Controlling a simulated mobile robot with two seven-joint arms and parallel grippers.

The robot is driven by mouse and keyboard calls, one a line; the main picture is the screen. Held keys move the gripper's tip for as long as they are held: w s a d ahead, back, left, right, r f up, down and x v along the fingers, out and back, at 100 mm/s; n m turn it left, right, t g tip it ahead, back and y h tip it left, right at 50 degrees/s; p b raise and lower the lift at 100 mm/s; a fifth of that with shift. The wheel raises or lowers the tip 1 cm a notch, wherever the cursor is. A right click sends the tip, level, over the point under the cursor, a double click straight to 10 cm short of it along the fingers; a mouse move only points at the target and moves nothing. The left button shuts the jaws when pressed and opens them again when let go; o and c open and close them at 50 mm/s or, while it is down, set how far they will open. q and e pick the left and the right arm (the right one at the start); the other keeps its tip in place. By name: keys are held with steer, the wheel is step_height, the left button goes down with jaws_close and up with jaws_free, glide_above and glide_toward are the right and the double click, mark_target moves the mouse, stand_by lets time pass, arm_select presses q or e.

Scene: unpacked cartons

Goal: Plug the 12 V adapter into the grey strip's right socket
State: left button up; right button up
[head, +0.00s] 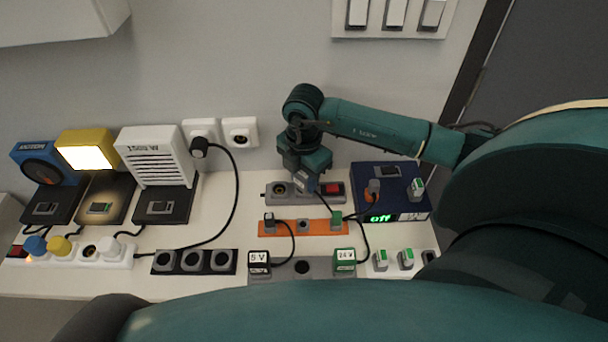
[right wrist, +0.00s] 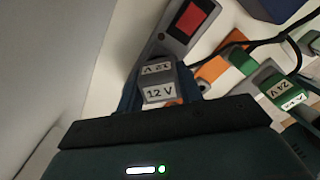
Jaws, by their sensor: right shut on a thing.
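The grey strip (head: 268,197) lies near the wall in the head view, with a round left socket and a red switch (head: 332,188) at its right end. My right gripper (head: 306,178) is shut on the 12 V adapter (head: 305,183), over the strip's middle, just left of the switch. The right socket is hidden under the adapter. In the right wrist view, the adapter (right wrist: 160,93) shows its "12 V" label between the fingers, with the strip (right wrist: 172,45) beyond it. I cannot tell whether it is seated or just above the socket. My left gripper is out of view.
An orange strip (head: 318,228) with plugs lies just in front. A blue box (head: 400,205) reading "Off" stands to the right. Adapters marked 5 V (head: 259,258) and 24 V (head: 344,257) sit in front, with black cables nearby. The wall rises close behind the strip.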

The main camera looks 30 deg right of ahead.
steer(key=shift+f, duration=0.3)
stand_by(0.5)
steer(key=o, duration=1.3)
step_height(320, 180, up, 13)
steer(key=shift+r+b, duration=0.15)
steer(key=shift+b, duration=0.45)
